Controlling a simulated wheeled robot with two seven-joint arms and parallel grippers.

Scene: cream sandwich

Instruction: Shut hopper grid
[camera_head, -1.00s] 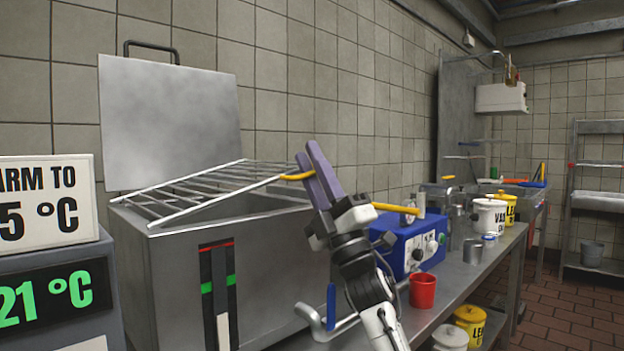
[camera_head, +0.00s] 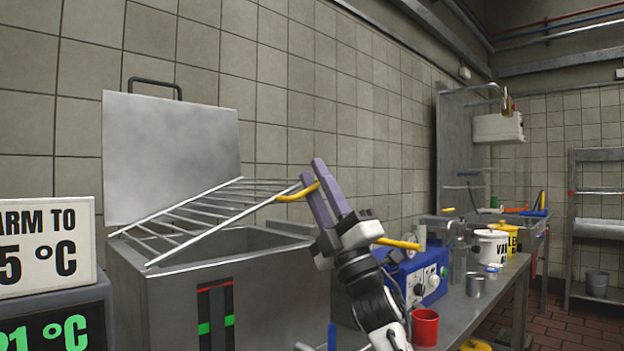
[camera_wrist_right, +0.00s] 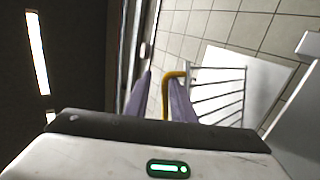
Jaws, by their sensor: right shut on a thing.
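The hopper is a grey metal box (camera_head: 165,305) at the left in the head view. Its wire grid (camera_head: 205,212) is tilted, with the left end low at the hopper's rim and the right end raised well above it. A yellow handle (camera_head: 286,197) sits at the grid's raised end. My right gripper (camera_head: 313,175), with purple fingers, is shut on this handle. The right wrist view also shows the handle (camera_wrist_right: 167,79) by the fingers and the grid bars (camera_wrist_right: 218,92) beyond. My left gripper is not in view.
A flat metal lid (camera_head: 170,150) stands upright behind the hopper. A blue device (camera_head: 428,275) and a red cup (camera_head: 425,327) stand on the bench to the right, close to my right arm. A temperature sign (camera_head: 45,245) is at the left.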

